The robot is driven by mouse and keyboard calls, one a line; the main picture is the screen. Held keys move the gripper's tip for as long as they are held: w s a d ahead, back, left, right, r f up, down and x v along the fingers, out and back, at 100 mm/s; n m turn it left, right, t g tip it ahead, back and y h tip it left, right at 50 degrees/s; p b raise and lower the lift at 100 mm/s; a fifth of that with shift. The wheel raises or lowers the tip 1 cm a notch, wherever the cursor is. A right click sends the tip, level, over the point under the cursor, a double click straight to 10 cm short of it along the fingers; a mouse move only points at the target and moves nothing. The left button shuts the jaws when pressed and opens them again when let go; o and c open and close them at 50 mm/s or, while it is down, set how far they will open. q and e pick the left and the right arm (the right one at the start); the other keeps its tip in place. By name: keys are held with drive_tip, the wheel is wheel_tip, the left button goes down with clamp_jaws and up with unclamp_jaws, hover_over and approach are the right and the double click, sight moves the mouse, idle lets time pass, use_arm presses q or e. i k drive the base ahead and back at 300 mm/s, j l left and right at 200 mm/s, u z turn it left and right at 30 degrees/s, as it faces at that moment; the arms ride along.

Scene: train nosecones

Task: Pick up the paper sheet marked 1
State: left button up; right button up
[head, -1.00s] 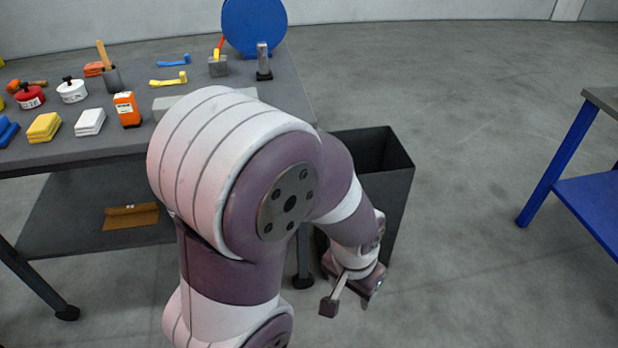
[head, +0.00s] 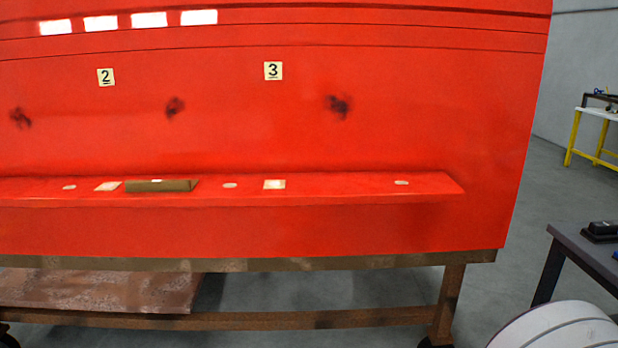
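No sheet readable as marked 1 shows in the head view. A brown sheet-like piece (head: 170,186) with a small white mark lies on the ledge of the red panel, left of centre; the mark is too small to read. Two small pale tags sit on the panel face, one marked 2 (head: 106,77) and one marked 3 (head: 273,70). Neither of my grippers is in view; only a white rounded part of my own arm shows at the bottom right corner.
The red panel (head: 420,130) rests on a brown wheeled frame (head: 345,264) and has dark smudges. Pale patches (head: 274,184) lie on its ledge (head: 340,186). A dark table (head: 585,255) stands at right, a yellow-legged table (head: 585,140) behind. Floor between is clear.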

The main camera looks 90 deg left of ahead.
sight(153, 184)
drive_tip(key=u, duration=3.6)
